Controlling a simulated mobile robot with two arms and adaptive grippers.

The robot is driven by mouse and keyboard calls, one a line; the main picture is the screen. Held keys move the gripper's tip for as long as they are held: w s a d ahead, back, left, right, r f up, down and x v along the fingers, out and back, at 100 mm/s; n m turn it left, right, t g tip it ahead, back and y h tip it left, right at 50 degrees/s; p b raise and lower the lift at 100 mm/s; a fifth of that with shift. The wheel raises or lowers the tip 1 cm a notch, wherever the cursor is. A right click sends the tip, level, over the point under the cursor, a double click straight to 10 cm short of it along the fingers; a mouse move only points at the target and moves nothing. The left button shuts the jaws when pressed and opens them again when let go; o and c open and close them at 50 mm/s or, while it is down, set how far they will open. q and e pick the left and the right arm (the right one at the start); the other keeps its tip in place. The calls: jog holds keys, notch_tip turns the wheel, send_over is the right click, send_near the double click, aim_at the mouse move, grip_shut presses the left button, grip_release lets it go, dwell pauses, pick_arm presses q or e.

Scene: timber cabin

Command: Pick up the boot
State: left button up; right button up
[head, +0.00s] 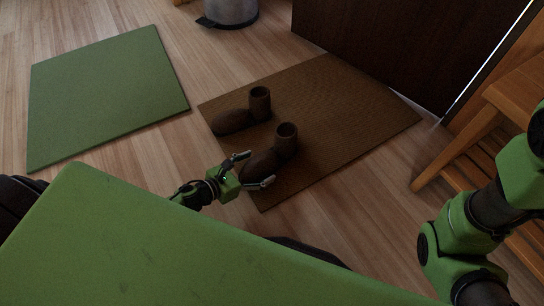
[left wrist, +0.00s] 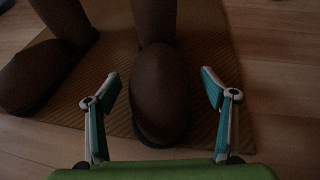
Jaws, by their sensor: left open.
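Two dark brown boots stand on a brown doormat (head: 350,100) in the head view. The nearer boot (head: 287,140) has its toe toward my left gripper (head: 254,169), and the farther boot (head: 240,116) stands beyond it. In the left wrist view the nearer boot (left wrist: 160,95) lies between the two spread fingers of my left gripper (left wrist: 162,88), with a gap on each side. The other boot (left wrist: 45,70) is at the left there. My left gripper is open and holds nothing. My right arm shows at the right of the head view, but its gripper is out of sight.
A green mat (head: 105,90) lies on the wooden floor at the left. A metal bin (head: 230,10) stands at the top. A dark door (head: 410,45) is behind the doormat, and a wooden bench (head: 490,130) stands at the right.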

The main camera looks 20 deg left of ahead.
aim_at(266, 162)
pick_arm(q)
jog(key=b+x, duration=0.2)
jog(key=x, duration=0.2)
jog(key=shift+a+f, duration=0.1)
jog(key=shift+f, duration=0.05)
jog(key=shift+w+f, duration=0.1)
jog(key=shift+w, duration=0.1)
jog(key=c, duration=1.5)
